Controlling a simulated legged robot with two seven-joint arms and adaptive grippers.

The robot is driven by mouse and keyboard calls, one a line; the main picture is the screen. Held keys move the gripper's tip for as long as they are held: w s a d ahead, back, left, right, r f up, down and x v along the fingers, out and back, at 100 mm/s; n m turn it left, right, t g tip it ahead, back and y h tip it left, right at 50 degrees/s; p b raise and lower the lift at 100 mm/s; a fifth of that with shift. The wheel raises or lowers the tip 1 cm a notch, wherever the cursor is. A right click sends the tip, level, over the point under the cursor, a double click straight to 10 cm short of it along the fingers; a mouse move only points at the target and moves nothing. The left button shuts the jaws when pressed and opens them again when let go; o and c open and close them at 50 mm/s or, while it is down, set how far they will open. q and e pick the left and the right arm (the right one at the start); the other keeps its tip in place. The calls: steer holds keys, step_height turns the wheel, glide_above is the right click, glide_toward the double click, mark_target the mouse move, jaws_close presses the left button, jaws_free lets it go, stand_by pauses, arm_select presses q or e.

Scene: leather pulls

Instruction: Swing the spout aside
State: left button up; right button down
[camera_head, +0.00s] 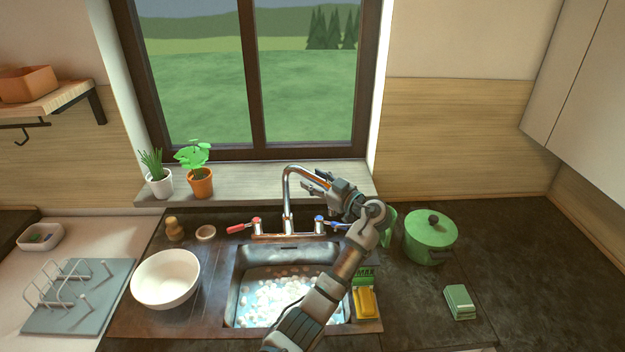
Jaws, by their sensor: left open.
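The chrome spout (287,200) rises from the tap body behind the sink, and its curved top bends to the right. My left gripper (313,182) is open at the bent end of the spout, pointing left. Its fingers overlap the spout's end in the picture; I cannot tell whether they touch it. The spout's tip is partly hidden by the gripper. The tap has a red lever (241,227) on the left and a blue lever (334,223) on the right, partly close to my arm. My right gripper is not in view.
The sink (235,290) holds foamy water. A white bowl (166,278) stands to its left; a yellow sponge (365,302) and a green pot (430,240) are to its right. Two potted plants (200,182) stand on the window sill.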

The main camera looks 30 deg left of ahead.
arm_select(q)
steer(key=v, duration=1.1)
